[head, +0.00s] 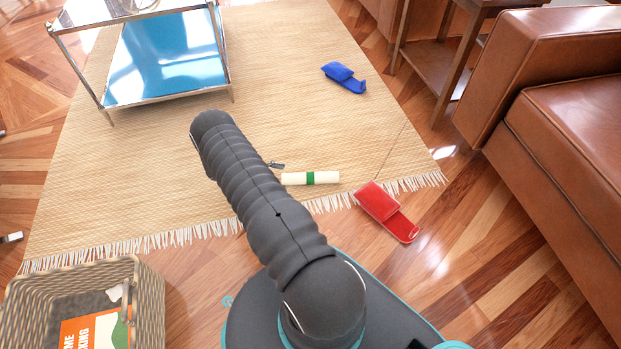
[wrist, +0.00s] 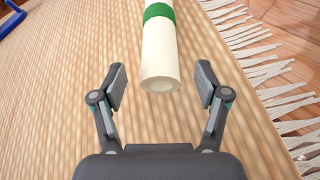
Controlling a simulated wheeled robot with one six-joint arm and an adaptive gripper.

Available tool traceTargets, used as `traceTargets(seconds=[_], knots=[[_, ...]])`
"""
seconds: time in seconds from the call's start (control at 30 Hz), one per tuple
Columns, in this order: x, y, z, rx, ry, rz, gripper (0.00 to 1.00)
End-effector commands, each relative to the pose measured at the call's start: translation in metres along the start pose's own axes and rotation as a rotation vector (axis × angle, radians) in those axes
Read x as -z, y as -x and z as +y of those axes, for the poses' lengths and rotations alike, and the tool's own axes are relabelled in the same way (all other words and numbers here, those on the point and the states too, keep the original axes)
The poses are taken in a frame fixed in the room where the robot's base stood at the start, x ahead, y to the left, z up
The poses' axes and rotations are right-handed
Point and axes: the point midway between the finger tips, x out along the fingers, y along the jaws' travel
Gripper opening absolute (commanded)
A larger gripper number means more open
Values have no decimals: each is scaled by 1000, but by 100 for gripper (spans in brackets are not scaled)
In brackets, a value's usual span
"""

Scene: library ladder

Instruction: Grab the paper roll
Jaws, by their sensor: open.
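The paper roll (head: 311,178) is cream with a green band and lies on the woven rug near its fringed edge. In the wrist view the paper roll (wrist: 160,58) points its near open end toward my gripper (wrist: 161,88). My gripper is open, with one finger to each side of the line of the roll. The near end of the roll appears between or just beyond the fingertips; I cannot tell the exact depth. In the head view my arm hides most of my gripper, and only a small part (head: 276,165) shows left of the roll.
A red object (head: 380,202) lies right of the roll across the rug's fringe. A blue object (head: 344,76) lies farther back on the rug (head: 290,60). A wicker basket (head: 148,300), a glass-topped metal table (head: 168,58) and a brown leather sofa (head: 560,130) stand around.

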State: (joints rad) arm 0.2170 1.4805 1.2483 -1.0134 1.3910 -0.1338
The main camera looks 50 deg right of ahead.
Motion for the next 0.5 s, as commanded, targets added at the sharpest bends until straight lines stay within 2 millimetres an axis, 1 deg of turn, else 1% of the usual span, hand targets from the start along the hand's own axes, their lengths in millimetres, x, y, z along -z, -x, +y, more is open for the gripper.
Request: traceTargets(seconds=[0.17, 0.4, 0.5], knots=[[-2, -14, 0, 2, -1, 0, 74], [-5, -46, -1, 2, 0, 0, 74], [-5, -51, -1, 0, -1, 0, 74]])
